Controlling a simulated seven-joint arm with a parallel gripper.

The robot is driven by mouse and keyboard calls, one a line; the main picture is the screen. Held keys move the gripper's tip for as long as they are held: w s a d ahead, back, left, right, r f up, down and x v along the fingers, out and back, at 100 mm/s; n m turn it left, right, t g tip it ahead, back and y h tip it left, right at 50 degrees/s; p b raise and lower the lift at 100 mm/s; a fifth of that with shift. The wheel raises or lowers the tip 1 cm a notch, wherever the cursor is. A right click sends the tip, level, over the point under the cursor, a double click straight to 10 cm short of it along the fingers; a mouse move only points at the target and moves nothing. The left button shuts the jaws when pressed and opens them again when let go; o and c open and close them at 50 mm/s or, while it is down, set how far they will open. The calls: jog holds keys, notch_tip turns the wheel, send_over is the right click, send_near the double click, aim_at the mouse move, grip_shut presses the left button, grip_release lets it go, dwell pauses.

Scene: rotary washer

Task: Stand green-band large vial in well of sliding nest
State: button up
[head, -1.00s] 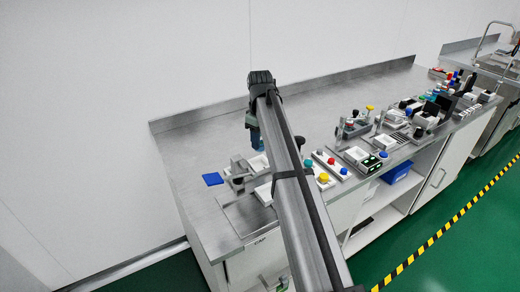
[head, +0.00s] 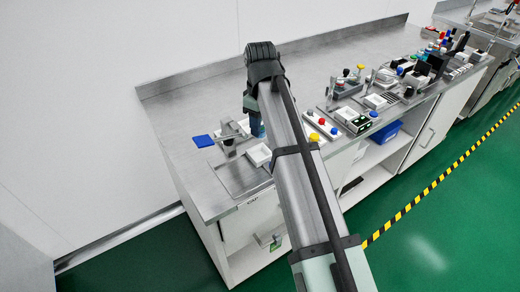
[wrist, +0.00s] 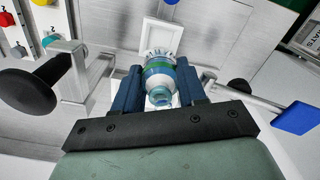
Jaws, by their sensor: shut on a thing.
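The green-band large vial (wrist: 158,70) is clear with a green band and a blue-tinted narrow end towards the wrist camera. My gripper (wrist: 160,82) is shut on it, with one blue finger on each side. In the head view my gripper (head: 256,125) is over the bench beside a metal fixture (head: 230,137); the vial cannot be made out there. A white square-rimmed tray (wrist: 163,33) lies just beyond the vial in the wrist view. I cannot tell which part is the sliding nest, and no well is clearly visible.
A black round knob (wrist: 30,85) on a metal bracket stands left in the wrist view; a blue paddle (wrist: 297,118) on a rod is at right. A button panel (head: 320,126) and other devices stand further right along the bench. The back of the bench is clear.

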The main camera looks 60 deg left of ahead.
jog(key=shift+a+f, duration=0.1)
jog(key=shift+f, duration=4.3)
jog(key=shift+f, duration=0.15)
jog(key=o, duration=1.1)
jog(key=shift+c, duration=0.2)
notch_tip(320, 180, up, 12)
jog(key=shift+r, duration=0.2)
